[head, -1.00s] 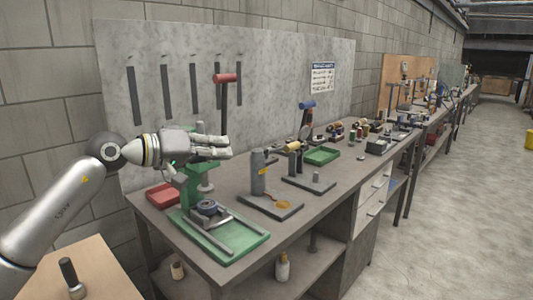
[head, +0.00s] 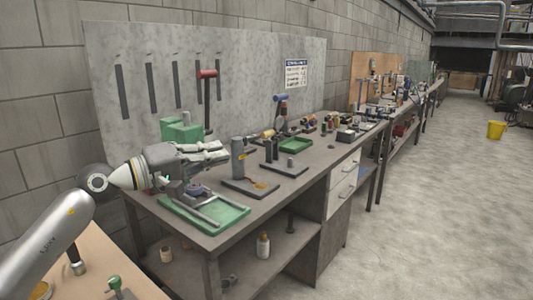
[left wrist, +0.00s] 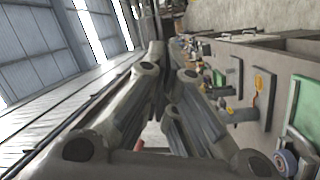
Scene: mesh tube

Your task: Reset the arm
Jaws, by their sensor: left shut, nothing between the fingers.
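My left arm comes in from the left in the head view. Its gripper (head: 222,151) is shut and empty, above the near end of the workbench (head: 222,232). It hangs over the back of a green tray (head: 228,219) with metal rails and a dark round part, apart from the bench top. In the left wrist view the closed fingers (left wrist: 160,68) point along the bench, with nothing between them. My right gripper is not in view.
A wooden table (head: 105,265) is at lower left. The floor at right is open, with a yellow bucket (head: 495,130).

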